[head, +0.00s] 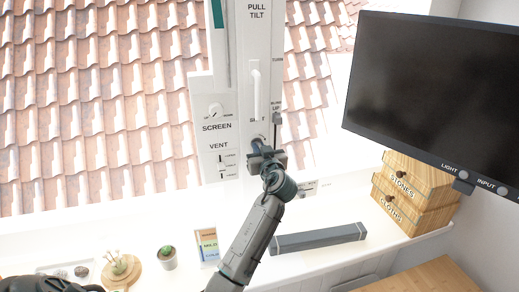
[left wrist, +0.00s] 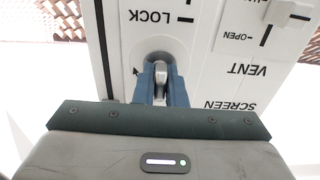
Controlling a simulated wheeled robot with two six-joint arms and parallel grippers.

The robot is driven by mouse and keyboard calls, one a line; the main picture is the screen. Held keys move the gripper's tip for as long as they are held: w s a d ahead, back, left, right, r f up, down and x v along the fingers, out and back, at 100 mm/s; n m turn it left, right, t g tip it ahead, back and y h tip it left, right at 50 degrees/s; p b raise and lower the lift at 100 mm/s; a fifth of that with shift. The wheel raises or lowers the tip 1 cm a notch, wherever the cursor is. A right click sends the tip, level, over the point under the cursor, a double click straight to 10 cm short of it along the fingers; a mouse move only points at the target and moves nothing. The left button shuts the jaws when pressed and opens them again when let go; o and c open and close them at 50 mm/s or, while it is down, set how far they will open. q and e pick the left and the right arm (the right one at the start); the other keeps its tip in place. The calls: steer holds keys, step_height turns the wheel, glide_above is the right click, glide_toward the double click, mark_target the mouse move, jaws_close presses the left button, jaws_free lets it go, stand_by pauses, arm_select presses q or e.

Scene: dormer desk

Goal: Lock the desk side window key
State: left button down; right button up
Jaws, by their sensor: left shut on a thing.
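The window key (left wrist: 160,74) is a small pale grip in a round recess on the white window frame (left wrist: 115,45). The word LOCK and a short dash are printed above the recess in the left wrist view, and a small dark arrow mark lies to its left. My left gripper (left wrist: 160,88) is shut on the key, with a blue finger on each side of it. The key stands about upright in that view. In the head view my left gripper (head: 260,150) is at the frame below the white handle (head: 256,92) and hides most of the key. My right gripper is not in view.
SCREEN knob (head: 215,110) and VENT slider (head: 221,160) are just left of the gripper. A black monitor (head: 430,85) hangs at the right above wooden boxes (head: 412,195). A dark grey bar (head: 318,239), cactus pot (head: 167,258) and card (head: 207,243) stand on the sill.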

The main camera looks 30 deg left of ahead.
arm_select(q)
steer(key=m, duration=0.3)
steer(key=shift+m, duration=0.4)
steer(key=m, duration=0.4)
steer(key=shift+m, duration=0.3)
steer(key=m+p, duration=0.2)
steer(key=m, duration=0.2)
steer(key=shift+r+m, duration=0.1)
steer(key=shift+m, duration=0.2)
steer(key=m+p, duration=0.2)
steer(key=m, duration=0.1)
steer(key=shift+m, duration=0.3)
steer(key=shift+m+p, duration=0.4)
steer(key=shift+m, duration=0.2)
steer(key=shift+f, duration=0.2)
